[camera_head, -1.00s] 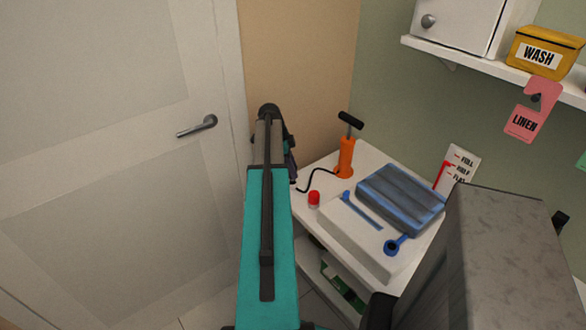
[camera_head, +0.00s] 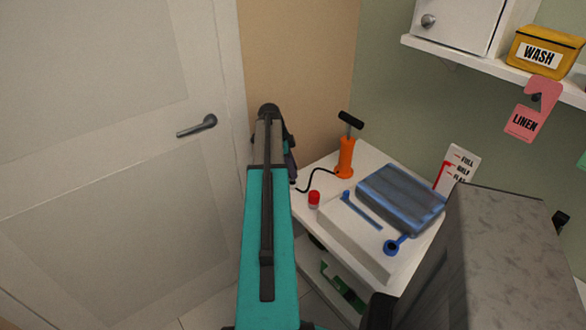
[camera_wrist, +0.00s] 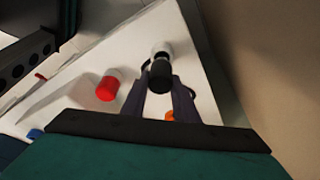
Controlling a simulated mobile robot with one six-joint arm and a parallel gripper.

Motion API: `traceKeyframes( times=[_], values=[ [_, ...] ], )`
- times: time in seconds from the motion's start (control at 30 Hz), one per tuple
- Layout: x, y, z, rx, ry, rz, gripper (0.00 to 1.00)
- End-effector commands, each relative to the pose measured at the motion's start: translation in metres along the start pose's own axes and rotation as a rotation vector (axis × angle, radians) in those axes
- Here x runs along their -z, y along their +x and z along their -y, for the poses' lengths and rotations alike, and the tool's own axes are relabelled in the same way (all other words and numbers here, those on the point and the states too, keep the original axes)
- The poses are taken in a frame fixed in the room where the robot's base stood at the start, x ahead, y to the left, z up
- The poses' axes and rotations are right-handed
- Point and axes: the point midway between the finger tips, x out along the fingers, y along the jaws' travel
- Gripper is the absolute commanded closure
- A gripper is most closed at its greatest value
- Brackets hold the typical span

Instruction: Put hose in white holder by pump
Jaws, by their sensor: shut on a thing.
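The orange pump (camera_head: 345,157) with a black T-handle stands upright on the white tabletop. Its thin black hose (camera_head: 320,176) curves left from the base towards my gripper (camera_head: 291,168), which is largely hidden by my arm. In the wrist view my gripper (camera_wrist: 160,88) is shut on the black hose end (camera_wrist: 160,76). A small white piece (camera_wrist: 162,50), possibly the white holder, shows just beyond the hose end. I cannot tell whether they touch or whether the end is inside. An orange bit of the pump (camera_wrist: 170,116) shows between the fingers.
A red-topped cap (camera_head: 314,199) stands left of a white box (camera_head: 350,235) and a folded blue bag (camera_head: 400,198). A gauge card (camera_head: 457,168) stands behind. A door (camera_head: 120,170) is left and a grey block (camera_head: 515,260) is at front right.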

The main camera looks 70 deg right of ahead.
Motion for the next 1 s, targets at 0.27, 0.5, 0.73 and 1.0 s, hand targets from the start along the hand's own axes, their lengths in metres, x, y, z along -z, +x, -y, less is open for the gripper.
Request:
traceKeyframes(
  times=[0.27, 0.5, 0.73, 1.0],
  values=[
    [-0.001, 0.004, 0.0, 0.0, 0.0, 0.0, 1.0],
    [-0.003, 0.008, 0.0, 0.0, 0.0, 0.0, 1.0],
    [-0.004, 0.012, 0.0, 0.0, 0.0, 0.0, 1.0],
    [-0.005, 0.016, 0.0, 0.0, 0.0, 0.0, 1.0]
  ],
)
